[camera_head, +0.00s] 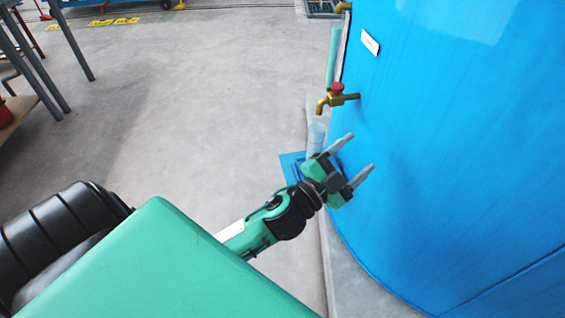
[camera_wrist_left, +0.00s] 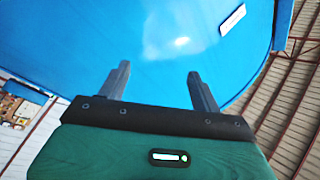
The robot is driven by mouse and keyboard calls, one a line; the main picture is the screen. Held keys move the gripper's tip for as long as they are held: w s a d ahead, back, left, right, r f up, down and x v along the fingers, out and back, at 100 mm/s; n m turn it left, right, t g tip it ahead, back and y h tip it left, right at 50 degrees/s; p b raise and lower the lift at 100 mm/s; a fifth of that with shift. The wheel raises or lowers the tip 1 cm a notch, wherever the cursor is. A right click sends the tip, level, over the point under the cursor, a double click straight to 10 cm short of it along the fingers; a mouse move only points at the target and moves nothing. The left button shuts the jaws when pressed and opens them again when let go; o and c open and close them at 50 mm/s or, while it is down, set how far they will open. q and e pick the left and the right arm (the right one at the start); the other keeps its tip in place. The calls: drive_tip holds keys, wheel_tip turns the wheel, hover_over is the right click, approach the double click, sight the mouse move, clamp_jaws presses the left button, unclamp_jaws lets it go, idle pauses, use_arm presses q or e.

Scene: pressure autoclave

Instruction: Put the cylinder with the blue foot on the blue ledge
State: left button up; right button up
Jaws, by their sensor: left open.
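A clear, pale-blue cylinder (camera_head: 316,137) stands upright below the brass tap in the head view. The blue ledge (camera_head: 287,160) juts out low beside the blue tank, behind my left gripper. The cylinder appears to stand on or over this ledge; its lower end and foot are largely hidden by the gripper. My left gripper (camera_head: 361,152) is open and empty, to the right of the cylinder and in front of the tank wall. In the left wrist view the spread fingers (camera_wrist_left: 160,85) have only the tank behind them. My right gripper is not in view.
The big blue tank (camera_head: 460,150) fills the right side; a brass tap with a red handle (camera_head: 337,95) sticks out of it above the cylinder. A workbench's grey legs (camera_head: 70,40) stand at the far left. The concrete floor (camera_head: 200,100) between is clear.

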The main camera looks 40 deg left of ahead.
use_arm(q)
drive_tip(key=s+a+f+n+g+y, duration=0.3)
drive_tip(key=s+f+n, duration=0.1)
drive_tip(key=f, duration=0.3)
drive_tip(key=s+a+f+n+g+y, duration=0.2)
drive_tip(key=s+f+n+g+y, duration=0.15)
drive_tip(key=f, duration=0.25)
drive_tip(key=s+d+f+n+g+h, duration=0.2)
drive_tip(key=s+f+g, duration=0.5)
drive_tip(key=s, duration=0.6)
drive_tip(key=shift+s+f, duration=0.35)
drive_tip(key=shift+f, duration=0.5)
drive_tip(key=shift+f, duration=0.1)
